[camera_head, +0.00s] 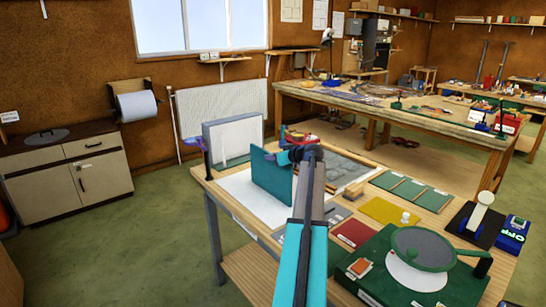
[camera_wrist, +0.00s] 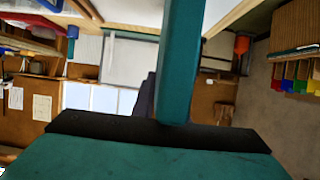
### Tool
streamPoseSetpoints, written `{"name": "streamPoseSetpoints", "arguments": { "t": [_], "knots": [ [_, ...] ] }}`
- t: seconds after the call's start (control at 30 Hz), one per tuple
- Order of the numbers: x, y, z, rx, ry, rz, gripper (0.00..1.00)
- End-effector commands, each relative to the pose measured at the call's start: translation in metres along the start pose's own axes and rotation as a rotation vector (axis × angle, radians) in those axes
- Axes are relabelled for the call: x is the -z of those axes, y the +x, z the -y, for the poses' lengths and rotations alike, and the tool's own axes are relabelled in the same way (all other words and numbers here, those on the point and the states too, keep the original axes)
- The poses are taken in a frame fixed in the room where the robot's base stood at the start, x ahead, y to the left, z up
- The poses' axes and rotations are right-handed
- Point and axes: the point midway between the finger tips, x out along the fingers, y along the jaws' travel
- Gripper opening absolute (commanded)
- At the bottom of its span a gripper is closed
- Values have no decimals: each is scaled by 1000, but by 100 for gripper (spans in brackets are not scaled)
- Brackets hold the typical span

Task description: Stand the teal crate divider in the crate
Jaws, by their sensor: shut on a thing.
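The teal crate divider (camera_head: 271,180) is a flat upright panel over the left part of the near table. My gripper (camera_head: 288,156) is shut on it near its top right. A white surface lies just below the divider; I cannot tell whether they touch. In the wrist view, a broad teal surface (camera_wrist: 145,160) fills the bottom below a black band, and a teal strip (camera_wrist: 181,60) rises above it. I cannot make out the jaw tips there. A pale grey box-like thing (camera_head: 215,141) with a white face stands behind the divider; I cannot tell whether it is the crate.
The near wooden table (camera_head: 348,210) also holds a grey patterned panel (camera_head: 345,172), green sheets (camera_head: 410,190), a yellow sheet (camera_head: 388,211) and a green device with a round disc (camera_head: 415,246). A longer bench stands behind. Green floor lies clear to the left.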

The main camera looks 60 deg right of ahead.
Motion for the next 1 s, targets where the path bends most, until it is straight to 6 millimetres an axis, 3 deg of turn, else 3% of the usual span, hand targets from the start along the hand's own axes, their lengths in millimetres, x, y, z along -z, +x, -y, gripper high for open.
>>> {"name": "streamPoseSetpoints", "arguments": {
  "t": [0.37,0.4,0.5,1.0],
  "knots": [
    [-2,1,0,-1,0,-2,0],
    [-2,1,0,-1,0,0,16],
    [-2,1,0,-1,0,0,31],
    [1,-1,-1,-1,1,0,31]
  ]
}}
